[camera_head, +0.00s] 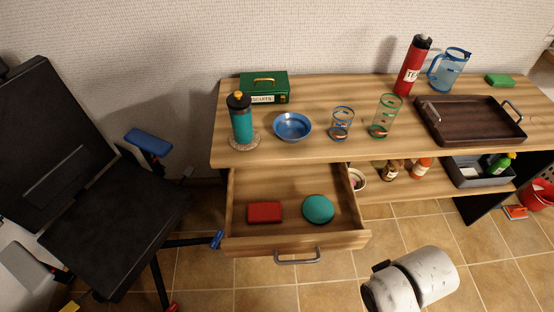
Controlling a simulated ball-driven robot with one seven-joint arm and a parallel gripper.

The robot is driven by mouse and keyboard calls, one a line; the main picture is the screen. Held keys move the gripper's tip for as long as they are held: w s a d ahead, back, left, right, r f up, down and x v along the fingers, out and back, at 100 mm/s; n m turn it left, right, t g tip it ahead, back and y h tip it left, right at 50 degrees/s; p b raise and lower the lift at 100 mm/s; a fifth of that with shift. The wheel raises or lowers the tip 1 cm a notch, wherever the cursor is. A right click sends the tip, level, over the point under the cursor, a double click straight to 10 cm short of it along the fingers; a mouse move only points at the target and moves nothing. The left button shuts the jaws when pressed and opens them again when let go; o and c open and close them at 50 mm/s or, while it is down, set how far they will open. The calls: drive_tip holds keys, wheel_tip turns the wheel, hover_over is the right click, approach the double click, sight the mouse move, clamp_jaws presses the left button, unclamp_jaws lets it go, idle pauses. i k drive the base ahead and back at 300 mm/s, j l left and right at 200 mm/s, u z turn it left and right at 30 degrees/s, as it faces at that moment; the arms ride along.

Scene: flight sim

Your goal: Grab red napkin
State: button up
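A small red rectangular folded piece, which looks like the red napkin (265,212), lies flat in the open drawer (290,240) of the wooden table, left of its middle. A round teal item (318,209) lies to its right with a gap between them. Nothing covers the red piece. A white, worn-looking part of my arm shows at the bottom right, outside the drawer's front right corner. My gripper's fingers are not visible.
The drawer sticks out under the tabletop (350,148), its handle (298,258) facing front. A teal bottle (241,120), blue bowl (292,126), two glasses and a dark tray (470,120) stand above. A black chair (100,200) stands left.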

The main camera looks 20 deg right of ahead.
sight(262, 212)
drive_tip(key=k+j+z, duration=0.1)
drive_tip(key=k+j, duration=0.2)
drive_tip(key=i+l+u, duration=0.1)
drive_tip(key=l+u, duration=0.3)
drive_tip(key=i+l+u, duration=0.1)
drive_tip(key=l+u, duration=0.25)
drive_tip(key=l, duration=0.2)
drive_tip(key=l+u, duration=0.5)
drive_tip(key=i+l, duration=0.1)
drive_tip(key=i, duration=0.35)
